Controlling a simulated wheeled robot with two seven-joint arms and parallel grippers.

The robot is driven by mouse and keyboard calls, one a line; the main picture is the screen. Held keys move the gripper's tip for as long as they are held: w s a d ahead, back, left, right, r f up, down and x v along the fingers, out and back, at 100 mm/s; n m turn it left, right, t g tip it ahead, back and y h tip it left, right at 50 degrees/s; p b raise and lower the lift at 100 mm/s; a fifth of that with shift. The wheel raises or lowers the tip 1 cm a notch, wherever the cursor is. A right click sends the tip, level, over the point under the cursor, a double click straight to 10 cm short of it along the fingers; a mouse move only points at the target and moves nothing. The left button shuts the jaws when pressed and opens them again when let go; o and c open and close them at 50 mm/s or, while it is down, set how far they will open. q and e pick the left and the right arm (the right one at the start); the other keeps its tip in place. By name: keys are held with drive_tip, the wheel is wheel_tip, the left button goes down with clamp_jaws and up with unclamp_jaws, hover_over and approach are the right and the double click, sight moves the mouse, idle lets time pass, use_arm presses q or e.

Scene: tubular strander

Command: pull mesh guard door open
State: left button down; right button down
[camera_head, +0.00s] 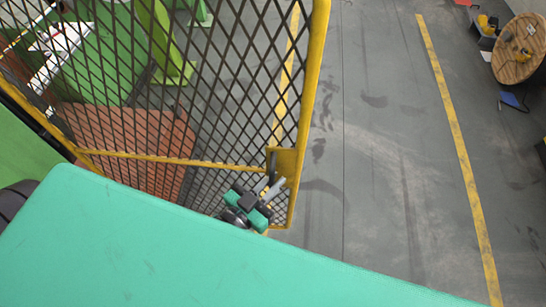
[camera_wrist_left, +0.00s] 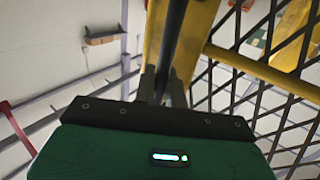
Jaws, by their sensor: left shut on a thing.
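The mesh guard door (camera_head: 314,75) has a yellow frame with dark diamond mesh and fills the upper left and middle of the head view. Its yellow frame also shows in the wrist view (camera_wrist_left: 206,28). A dark bar handle (camera_wrist_left: 173,35) runs along the frame's edge; in the head view it is small beside a yellow plate (camera_head: 286,160) low on the door. My left gripper (camera_head: 270,186) is at this plate, its two fingers (camera_wrist_left: 162,82) closed around the handle. The fingers hide part of the handle. My right gripper is not in view.
Behind the mesh are green machine parts (camera_head: 170,60) and a red-brown round surface (camera_head: 130,135). Grey floor right of the door is clear, with a yellow line (camera_head: 455,135) on it. A wooden reel (camera_head: 518,50) stands at the far upper right.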

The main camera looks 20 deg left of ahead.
use_arm(q)
drive_tip(key=shift+m+h, duration=0.5)
drive_tip(key=s, duration=0.4)
drive_tip(key=shift+s+d, duration=0.2)
drive_tip(key=shift+s, duration=0.1)
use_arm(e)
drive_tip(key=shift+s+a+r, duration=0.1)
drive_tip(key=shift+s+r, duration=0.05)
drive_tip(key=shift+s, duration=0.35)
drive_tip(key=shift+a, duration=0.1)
use_arm(q)
drive_tip(key=c, duration=1.5)
unclamp_jaws()
drive_tip(key=shift+c, duration=0.2)
